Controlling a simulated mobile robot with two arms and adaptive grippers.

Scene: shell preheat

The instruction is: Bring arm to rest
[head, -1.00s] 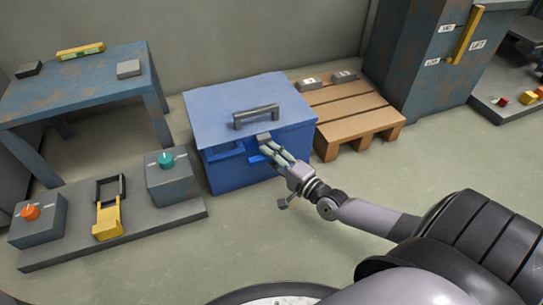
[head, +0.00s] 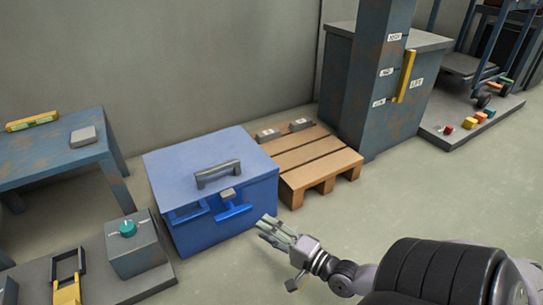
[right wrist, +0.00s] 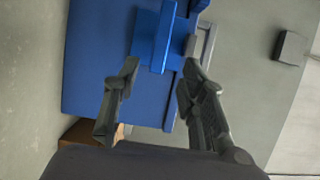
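My right gripper (head: 270,232) is in front of the right part of the blue box, over the floor, and apart from the box in the head view. In the right wrist view its two fingers (right wrist: 153,85) are spread with nothing between them. The blue box (head: 205,160) stands on the floor with its lid down. It has a dark handle (head: 217,174) on the lid and a blue latch (head: 233,212) with a grey tip on its front. The box also shows ahead of the fingers in the right wrist view (right wrist: 100,50). My left gripper is not in view.
A wooden pallet (head: 312,162) with two grey blocks lies right of the box. A blue-grey cabinet (head: 357,95) with a yellow lever (head: 405,76) stands beyond it. A worn table (head: 50,160) and a low platform with a teal-knob box (head: 135,248) are left. Floor at right is clear.

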